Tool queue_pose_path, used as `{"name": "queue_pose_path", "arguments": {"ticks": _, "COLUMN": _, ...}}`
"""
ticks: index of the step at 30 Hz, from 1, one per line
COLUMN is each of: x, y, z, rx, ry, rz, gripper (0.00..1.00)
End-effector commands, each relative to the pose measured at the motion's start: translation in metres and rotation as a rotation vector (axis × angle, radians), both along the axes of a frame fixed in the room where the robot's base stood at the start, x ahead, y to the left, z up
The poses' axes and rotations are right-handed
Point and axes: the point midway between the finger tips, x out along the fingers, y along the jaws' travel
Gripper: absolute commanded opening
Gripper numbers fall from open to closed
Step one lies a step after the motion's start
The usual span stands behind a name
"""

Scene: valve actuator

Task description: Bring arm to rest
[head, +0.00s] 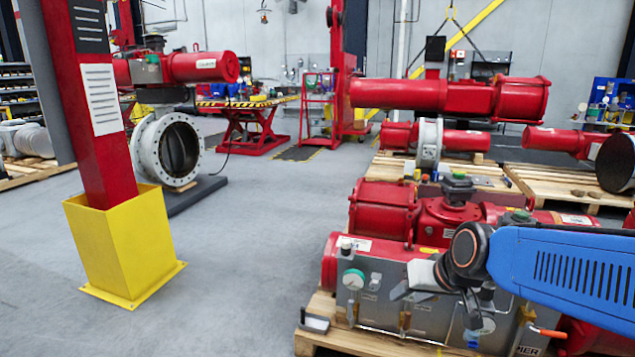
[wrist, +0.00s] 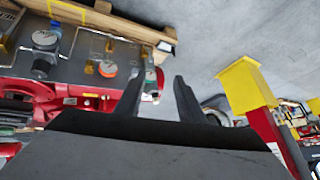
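My arm, with a blue link and a dark joint, reaches in from the right in the head view. My gripper (head: 408,290) is small there, in front of the grey panel of the red valve actuator (head: 385,208). In the wrist view the two dark fingers of my gripper (wrist: 165,80) stand apart with nothing held between them. Whether a finger touches the panel cannot be told.
A red post in a yellow base (head: 120,245) stands at the left; the base also shows in the wrist view (wrist: 243,85). The actuator rests on a wooden pallet (head: 345,340). More red actuators (head: 450,97) stand behind. Grey floor (head: 240,260) lies clear between post and pallet.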

Motion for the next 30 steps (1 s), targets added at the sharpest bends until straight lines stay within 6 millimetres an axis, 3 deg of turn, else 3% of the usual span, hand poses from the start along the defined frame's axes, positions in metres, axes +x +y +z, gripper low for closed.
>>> {"name": "queue_pose_path", "arguments": {"ticks": 9, "x": -0.106, "y": -0.053, "z": -0.001, "rx": -0.127, "ry": 0.098, "rz": -0.006, "gripper": 0.35}}
{"name": "queue_pose_path", "arguments": {"ticks": 15, "x": -0.156, "y": -0.077, "z": -0.007, "rx": -0.195, "ry": 0.155, "rz": -0.027, "gripper": 0.35}}
{"name": "queue_pose_path", "arguments": {"ticks": 21, "x": -0.176, "y": -0.087, "z": -0.011, "rx": -0.222, "ry": 0.181, "rz": -0.039, "gripper": 0.35}}
{"name": "queue_pose_path", "arguments": {"ticks": 30, "x": -0.177, "y": -0.087, "z": -0.011, "rx": -0.223, "ry": 0.182, "rz": -0.039, "gripper": 0.35}}
